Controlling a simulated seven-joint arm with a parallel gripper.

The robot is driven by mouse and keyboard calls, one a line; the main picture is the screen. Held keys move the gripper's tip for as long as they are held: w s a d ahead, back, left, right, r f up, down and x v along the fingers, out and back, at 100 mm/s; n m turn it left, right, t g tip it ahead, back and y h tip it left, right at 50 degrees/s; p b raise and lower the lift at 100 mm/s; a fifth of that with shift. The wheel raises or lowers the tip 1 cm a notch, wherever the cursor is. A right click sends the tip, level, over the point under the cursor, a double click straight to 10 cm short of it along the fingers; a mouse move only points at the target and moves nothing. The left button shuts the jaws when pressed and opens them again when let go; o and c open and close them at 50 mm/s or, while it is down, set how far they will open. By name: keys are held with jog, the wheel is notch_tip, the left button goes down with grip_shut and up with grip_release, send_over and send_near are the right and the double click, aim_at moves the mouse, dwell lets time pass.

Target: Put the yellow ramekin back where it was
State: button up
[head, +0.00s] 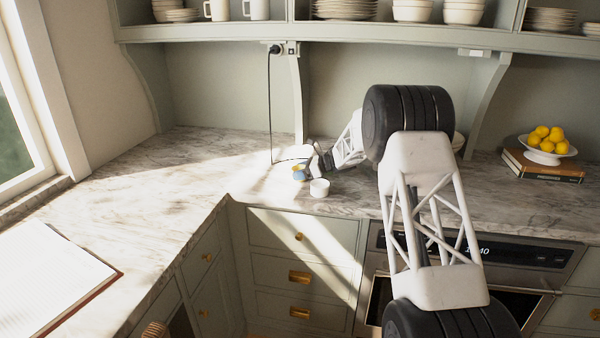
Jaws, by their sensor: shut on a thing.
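The yellow ramekin (299,176) is small in the head view, on the marble countertop side near the inner corner. It shows yellow with a blue patch and looks tilted. My gripper (308,166) is shut on it at its right side. I cannot tell whether the ramekin touches the counter. A white ramekin (319,188) stands upright just in front and to the right, close to the counter's front edge.
The marble countertop (190,165) is clear to the left. A black cord (269,105) hangs from an outlet behind. A bowl of lemons (545,148) stands on books at the right. An open notebook or board (50,275) lies at the lower left. Shelves with dishes hang above.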

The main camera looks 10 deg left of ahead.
jog(key=shift+f, duration=0.1)
jog(key=o, duration=1)
jog(key=shift+v, duration=2.05)
jog(key=shift+r, duration=0.25)
